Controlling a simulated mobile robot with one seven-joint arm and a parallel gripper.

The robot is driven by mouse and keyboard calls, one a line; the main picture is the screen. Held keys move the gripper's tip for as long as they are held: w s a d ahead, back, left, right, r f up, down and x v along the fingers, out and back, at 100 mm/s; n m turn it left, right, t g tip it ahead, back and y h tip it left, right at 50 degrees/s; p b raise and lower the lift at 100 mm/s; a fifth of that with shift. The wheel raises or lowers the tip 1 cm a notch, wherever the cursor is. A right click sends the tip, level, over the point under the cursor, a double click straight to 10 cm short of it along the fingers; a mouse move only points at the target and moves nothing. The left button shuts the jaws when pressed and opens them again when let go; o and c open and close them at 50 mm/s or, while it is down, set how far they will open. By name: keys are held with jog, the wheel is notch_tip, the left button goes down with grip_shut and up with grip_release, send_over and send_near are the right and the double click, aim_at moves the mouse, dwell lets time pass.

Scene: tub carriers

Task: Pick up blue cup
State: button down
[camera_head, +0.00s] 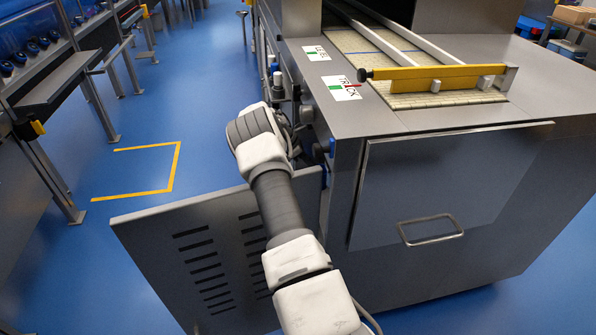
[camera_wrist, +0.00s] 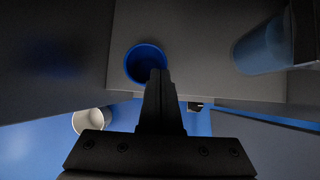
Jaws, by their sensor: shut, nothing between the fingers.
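A blue cup (camera_wrist: 146,60) shows in the wrist view, seen from above into its opening, on a dark grey surface (camera_wrist: 195,45). My gripper (camera_wrist: 158,76) is shut and empty. Its fingertips overlap the cup's lower right rim in the picture; I cannot tell whether they touch it. A second blue, see-through container (camera_wrist: 262,48) stands at the upper right of the wrist view. In the head view my arm reaches to the left side of a steel machine, and neither my gripper nor the cup can be made out there.
The steel machine (camera_head: 455,190) has an open panel door (camera_head: 165,250) beside my arm. A yellow bar (camera_head: 435,73) crosses the belt on top. Blue floor with yellow marks (camera_head: 172,168) lies free at left. A whitish round object (camera_wrist: 88,121) shows lower left in the wrist view.

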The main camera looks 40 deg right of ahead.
jog(key=shift+s+d+f+b, duration=0.4)
jog(key=shift+d, duration=0.35)
jog(key=shift+s+d+f+b, duration=0.4)
jog(key=shift+d, duration=0.3)
jog(key=shift+a, duration=0.1)
jog(key=shift+w+a+p, duration=0.2)
jog(key=shift+w+a, duration=0.05)
jog(key=shift+a, duration=0.25)
jog(key=shift+w+a+p, duration=0.2)
jog(key=shift+w+a, duration=0.05)
jog(key=shift+a, duration=0.2)
jog(key=shift+w+a+f, duration=0.15)
jog(key=shift+a, duration=0.2)
jog(key=shift+r+p, duration=0.6)
jog(key=shift+r, duration=0.2)
